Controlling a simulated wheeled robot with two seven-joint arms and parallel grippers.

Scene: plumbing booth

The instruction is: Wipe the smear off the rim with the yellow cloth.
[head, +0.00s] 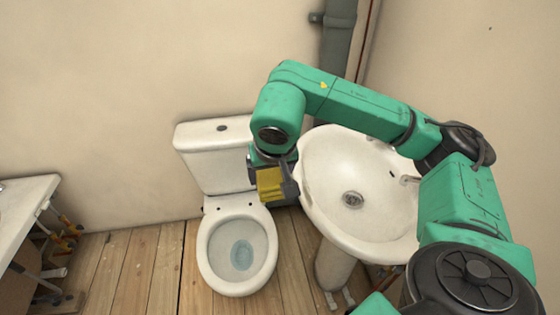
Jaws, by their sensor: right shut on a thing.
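My right gripper (277,184) is shut on the yellow cloth (269,181), which shows as a folded block between its fingers. It holds the cloth between the toilet and the washbasin, beside the right rear of the toilet bowl. The toilet rim (207,268) is white, and the toilet seat and lid are not seen. The white washbasin (325,165) stands just right of the gripper, and its rim is partly behind my arm. I cannot make out a clear smear on either rim. My left gripper is out of view.
The toilet tank (214,155) stands against the back wall. A grey pipe (337,45) runs down the wall near the corner. A white-topped bench (25,205) with tools under it is at the left. The plank floor (135,270) between bench and toilet is clear.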

